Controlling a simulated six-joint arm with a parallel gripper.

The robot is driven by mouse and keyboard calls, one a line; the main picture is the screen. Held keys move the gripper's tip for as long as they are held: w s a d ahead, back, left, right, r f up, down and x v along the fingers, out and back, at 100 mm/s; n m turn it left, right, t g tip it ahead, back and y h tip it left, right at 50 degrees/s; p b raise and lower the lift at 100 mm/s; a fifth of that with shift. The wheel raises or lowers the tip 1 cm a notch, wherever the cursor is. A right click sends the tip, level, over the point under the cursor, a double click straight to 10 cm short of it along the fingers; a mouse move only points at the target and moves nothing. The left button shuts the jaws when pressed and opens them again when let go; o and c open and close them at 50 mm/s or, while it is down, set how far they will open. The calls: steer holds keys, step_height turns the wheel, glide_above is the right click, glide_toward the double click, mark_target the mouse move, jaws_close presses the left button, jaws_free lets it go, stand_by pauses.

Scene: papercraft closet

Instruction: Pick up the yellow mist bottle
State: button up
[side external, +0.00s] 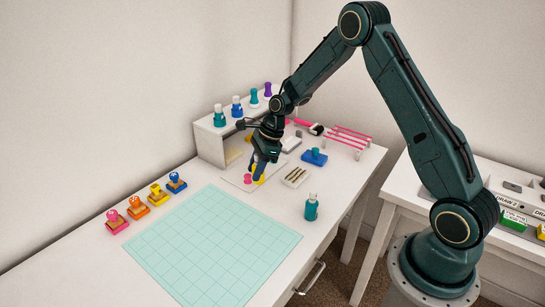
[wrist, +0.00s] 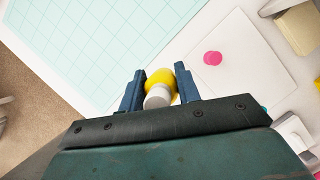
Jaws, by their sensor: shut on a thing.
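The yellow mist bottle (wrist: 160,77) is between the two blue fingers of my gripper (wrist: 160,87) in the wrist view. Its pale cap points toward the wrist. My gripper is shut on it. In the side external view, my gripper (side external: 259,166) points down over a white sheet, and only a little of the yellow bottle (side external: 257,177) shows by the fingers. Whether its base touches the sheet is hard to tell.
A teal bottle (side external: 311,208) stands near the front edge. Several stamps (side external: 135,206) line the left side by a mint cutting mat (side external: 205,245). A shelf (side external: 213,140) with several bottles stands behind. A blue stamp pad (side external: 314,157) and a small tray (side external: 294,178) lie to the right.

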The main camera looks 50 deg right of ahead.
step_height(320, 180, up, 12)
steer(key=shift+r, duration=0.15)
stand_by(0.7)
steer(key=shift+s+d, duration=0.1)
steer(key=shift+d, duration=0.55)
steer(key=s+d+m+t+h, duration=0.15)
steer(key=s+d+m, duration=0.55)
steer(key=d, duration=0.7)
steer(key=s+d+m+t+h, duration=0.15)
steer(key=s+d+m, duration=0.25)
steer(key=s+d, duration=0.7)
steer(key=w+d+f, duration=0.1)
steer(key=f, duration=0.6)
steer(key=w+d+f+g, duration=0.1)
steer(key=w+f, duration=0.1)
steer(key=f, duration=0.6)
steer(key=shift+d+f+h, duration=0.25)
steer(key=shift+d+h, duration=0.05)
steer(key=shift+d, duration=0.1)
steer(key=shift+f, duration=2.15)
steer(key=shift+f, duration=0.15)
